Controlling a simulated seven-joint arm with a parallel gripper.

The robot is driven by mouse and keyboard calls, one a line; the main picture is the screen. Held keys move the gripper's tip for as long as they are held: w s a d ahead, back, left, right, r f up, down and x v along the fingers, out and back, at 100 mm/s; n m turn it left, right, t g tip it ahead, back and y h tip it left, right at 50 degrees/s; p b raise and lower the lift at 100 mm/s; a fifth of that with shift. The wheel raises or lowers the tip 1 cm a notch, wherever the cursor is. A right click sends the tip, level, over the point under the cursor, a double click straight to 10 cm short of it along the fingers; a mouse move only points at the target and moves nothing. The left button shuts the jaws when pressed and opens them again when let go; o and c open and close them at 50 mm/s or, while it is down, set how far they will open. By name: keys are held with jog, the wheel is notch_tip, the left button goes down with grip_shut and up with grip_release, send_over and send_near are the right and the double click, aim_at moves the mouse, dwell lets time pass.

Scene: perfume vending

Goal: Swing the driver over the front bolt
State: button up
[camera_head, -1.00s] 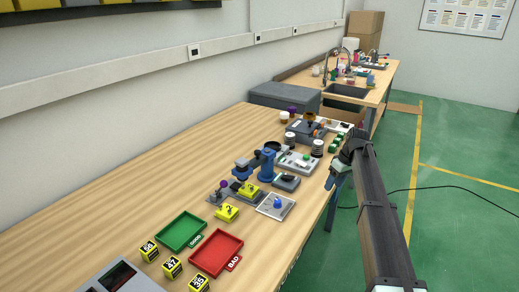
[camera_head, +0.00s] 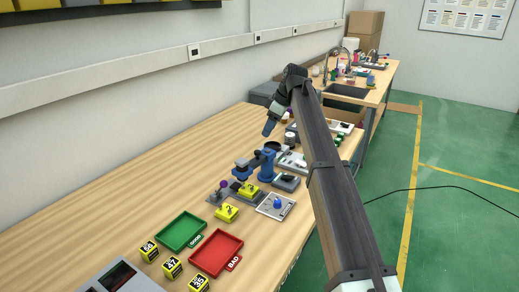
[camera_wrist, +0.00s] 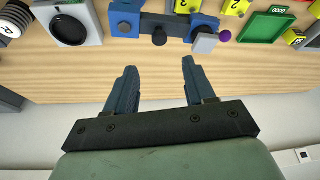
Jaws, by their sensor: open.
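The blue driver stand (camera_head: 266,166) is on the wooden bench, with a short blue arm reaching left. My gripper (camera_wrist: 160,64) is open and empty, apart from the stand. In the head view my gripper (camera_head: 270,126) hangs above the bench behind the stand. I cannot make out the front bolt.
A green tray (camera_head: 181,246) and a red tray (camera_head: 204,268) lie at the front left with several numbered cubes. A plate with a blue knob (camera_head: 276,205) sits near the bench edge. The bench behind and left of the stand is clear.

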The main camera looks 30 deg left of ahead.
aim_at(258, 151)
jog(key=x, duration=1)
jog(key=shift+a+f, duration=0.1)
jog(key=shift+f, duration=0.3)
grip_shut()
